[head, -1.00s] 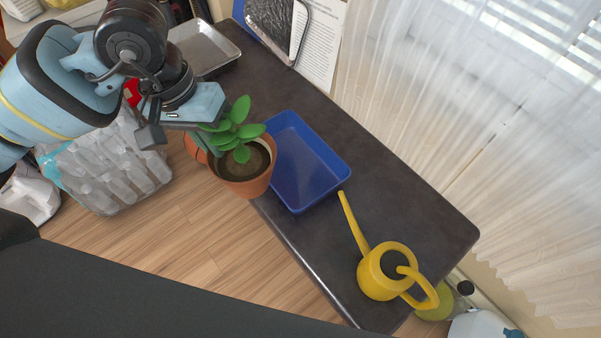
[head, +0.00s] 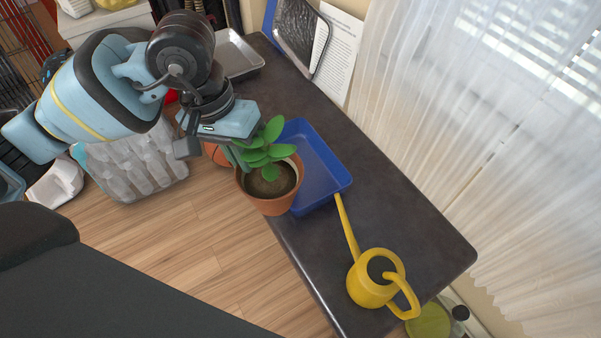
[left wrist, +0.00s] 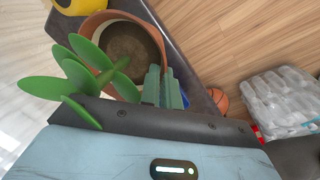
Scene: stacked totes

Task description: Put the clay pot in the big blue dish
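The clay pot (head: 268,198) is terracotta, with soil and a green leafy plant in it. In the head view it overlaps the near left edge of the big blue dish (head: 325,171), which lies on the dark table. My left gripper (head: 238,160) is at the pot's rim on the far left side. In the left wrist view the pot (left wrist: 150,32) shows with the gripper fingers (left wrist: 163,88) close together at its rim, pinching the wall. A little of the blue dish shows behind the fingers. My right gripper is not in view.
A yellow watering can (head: 372,282) stands on the dark table (head: 412,217), its spout reaching toward the dish. A metal tray (head: 237,58) lies at the table's far end. A ball (head: 216,154) and a pack of bottles (head: 135,168) are on the floor.

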